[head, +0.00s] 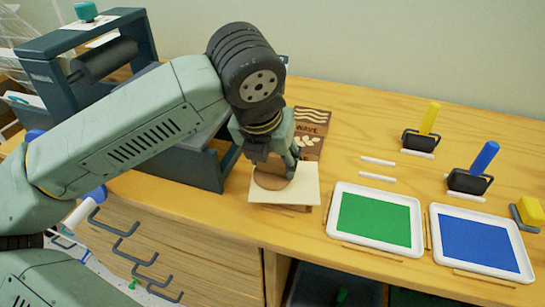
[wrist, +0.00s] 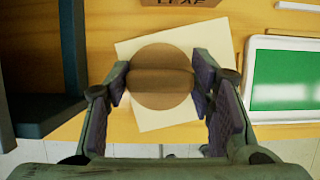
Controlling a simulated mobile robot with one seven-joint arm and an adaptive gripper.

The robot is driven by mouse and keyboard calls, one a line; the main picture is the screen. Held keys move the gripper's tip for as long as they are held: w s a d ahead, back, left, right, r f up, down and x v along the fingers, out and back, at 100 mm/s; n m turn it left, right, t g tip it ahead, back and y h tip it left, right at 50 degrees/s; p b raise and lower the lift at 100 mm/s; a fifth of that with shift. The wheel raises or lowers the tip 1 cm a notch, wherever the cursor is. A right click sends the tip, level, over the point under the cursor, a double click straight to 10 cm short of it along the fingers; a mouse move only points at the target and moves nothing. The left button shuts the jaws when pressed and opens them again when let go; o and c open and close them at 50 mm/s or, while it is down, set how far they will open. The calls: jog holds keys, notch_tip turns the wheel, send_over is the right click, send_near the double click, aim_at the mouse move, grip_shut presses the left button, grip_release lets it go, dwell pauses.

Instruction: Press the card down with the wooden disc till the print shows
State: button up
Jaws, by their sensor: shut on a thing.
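A cream card (head: 305,184) lies near the front edge of the wooden table, and it also shows in the wrist view (wrist: 217,40). The round brown wooden disc (head: 268,181) is over the card; in the wrist view the disc (wrist: 160,97) shows a raised bar handle across its middle. My gripper (head: 272,166) is above the card, and in the wrist view its two fingers (wrist: 160,82) close on the ends of the handle. Whether the disc presses on the card or hovers just over it, I cannot tell. Any print is hidden under the card.
A dark press (head: 205,168) stands close on the left. A brown board with wave and leaf designs (head: 310,125) lies behind the card. On the right are a green ink tray (head: 375,220), a blue one (head: 480,240), and yellow (head: 428,125) and blue-handled rollers (head: 478,170).

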jog(key=shift+r+p, duration=1.6)
jog(key=shift+r, duration=1.9)
